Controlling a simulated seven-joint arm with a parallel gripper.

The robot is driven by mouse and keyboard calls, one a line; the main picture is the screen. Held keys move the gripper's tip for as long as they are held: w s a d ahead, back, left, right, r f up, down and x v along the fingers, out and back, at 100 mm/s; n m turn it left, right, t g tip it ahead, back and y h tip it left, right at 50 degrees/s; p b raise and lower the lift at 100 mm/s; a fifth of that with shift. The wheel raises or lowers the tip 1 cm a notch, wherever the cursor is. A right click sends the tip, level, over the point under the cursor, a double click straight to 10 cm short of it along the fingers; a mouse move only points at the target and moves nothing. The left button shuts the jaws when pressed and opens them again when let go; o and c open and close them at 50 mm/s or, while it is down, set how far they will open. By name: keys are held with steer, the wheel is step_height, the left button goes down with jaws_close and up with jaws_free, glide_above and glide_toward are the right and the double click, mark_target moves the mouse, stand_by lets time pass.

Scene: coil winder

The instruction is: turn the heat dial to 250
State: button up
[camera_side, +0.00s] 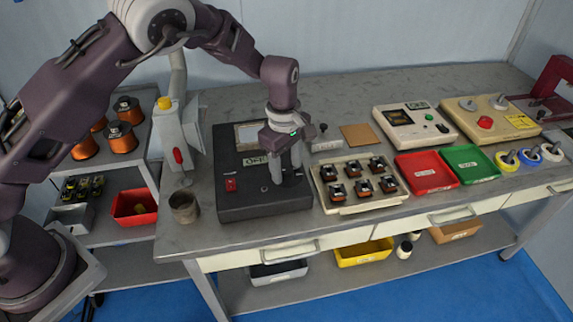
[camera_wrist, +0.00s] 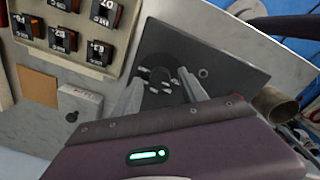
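The black control box (camera_side: 245,200) stands on the bench, with a red switch (camera_side: 231,185) and a pale display window on top. The heat dial (camera_wrist: 158,76) is a dark round knob with pale marks around it on the box's top face. My gripper (camera_side: 284,178) points down over the right part of the box; in the wrist view its fingertips (camera_wrist: 161,78) are apart, one on each side of the dial. No contact with the dial is visible. The dial's numbers are too small to read, and the fingers mostly hide it in the side view.
Right of the box is a cream tray (camera_side: 345,208) of several small coil parts. A small grey box (camera_side: 325,144) stands behind that tray. A metal cup (camera_side: 184,207) stands left of the box. Red (camera_side: 426,187) and green (camera_side: 484,177) trays lie farther right.

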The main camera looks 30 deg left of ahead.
mark_target(285, 171)
steer(key=r, duration=0.7)
steer(key=shift+s+a+r, duration=0.1)
steer(key=shift+s+r, duration=0.1)
steer(key=shift+r, duration=0.05)
steer(key=s+a+r+m+t+h, duration=0.1)
steer(key=s+a+r+m, duration=0.2)
steer(key=s+r, duration=0.45)
steer(key=s+a+r+m+t+h, duration=0.1)
steer(key=s+a+r+m, duration=0.3)
steer(key=r, duration=0.6)
steer(key=s+a+m+t+y, duration=0.2)
steer(key=s+m, duration=0.7)
steer(key=s, duration=1.1)
steer(key=shift+s+a+t, duration=0.2)
steer(key=shift+a+t, duration=0.3)
steer(key=shift+a, duration=0.45)
steer(key=shift+w+r, duration=0.1)
steer(key=shift+c, duration=0.2)
